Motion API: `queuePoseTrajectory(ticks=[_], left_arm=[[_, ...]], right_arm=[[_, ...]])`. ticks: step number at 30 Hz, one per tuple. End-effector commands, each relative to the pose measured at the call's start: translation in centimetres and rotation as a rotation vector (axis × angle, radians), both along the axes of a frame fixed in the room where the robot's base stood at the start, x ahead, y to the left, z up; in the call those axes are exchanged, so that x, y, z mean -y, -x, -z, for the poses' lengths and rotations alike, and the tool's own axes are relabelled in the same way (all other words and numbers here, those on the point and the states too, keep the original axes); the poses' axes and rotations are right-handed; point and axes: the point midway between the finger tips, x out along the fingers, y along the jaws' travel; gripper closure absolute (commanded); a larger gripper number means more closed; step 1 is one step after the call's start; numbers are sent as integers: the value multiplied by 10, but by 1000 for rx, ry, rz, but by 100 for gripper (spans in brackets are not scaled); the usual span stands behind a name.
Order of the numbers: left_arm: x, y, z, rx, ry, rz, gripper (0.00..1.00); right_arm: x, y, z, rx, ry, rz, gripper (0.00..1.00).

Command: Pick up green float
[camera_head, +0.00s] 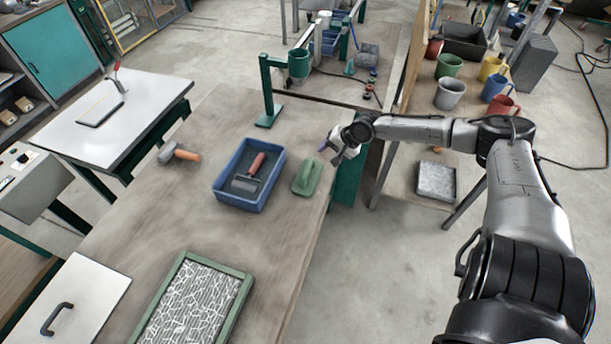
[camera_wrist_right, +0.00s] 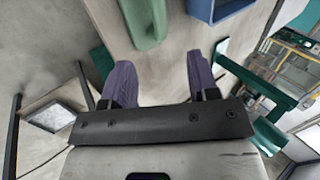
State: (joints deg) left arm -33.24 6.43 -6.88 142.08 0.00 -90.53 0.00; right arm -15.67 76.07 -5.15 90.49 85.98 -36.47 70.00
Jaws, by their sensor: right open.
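The green float (camera_head: 307,176) lies on the wooden table, just right of the blue tray, near the table's right edge. In the right wrist view the float (camera_wrist_right: 146,22) shows at the top, beyond my fingertips and partly cut off by the frame. My right gripper (camera_head: 331,152) is above the table edge, behind and to the right of the float, apart from it. In the right wrist view its two purple fingers (camera_wrist_right: 161,75) are spread with nothing between them. My left gripper is not in view.
The blue tray (camera_head: 220,190) beside the float holds a red-handled roller (camera_head: 250,173). A hammer (camera_head: 180,154) lies left of it, and a green stand (camera_head: 267,95) rises behind. A green-framed panel (camera_head: 240,300) lies in front.

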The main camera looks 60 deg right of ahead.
Motion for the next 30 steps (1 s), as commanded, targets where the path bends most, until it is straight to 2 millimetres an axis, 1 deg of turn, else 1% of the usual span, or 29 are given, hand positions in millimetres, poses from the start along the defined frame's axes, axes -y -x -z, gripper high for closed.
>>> queuePoseTrajectory(ticks=[5, 11, 15, 21, 30], left_arm=[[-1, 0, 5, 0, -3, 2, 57], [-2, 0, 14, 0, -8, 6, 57], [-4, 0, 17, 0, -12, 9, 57], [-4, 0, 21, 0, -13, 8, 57], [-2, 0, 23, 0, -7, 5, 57]], right_arm=[[-1, -5, 9, -4, -24, 36, 45], [-5, -18, 28, -4, -24, 33, 45], [-7, -29, 45, -4, -24, 34, 45], [-10, -41, 64, -6, -23, 33, 45], [-12, -48, 76, -8, -21, 30, 45]])
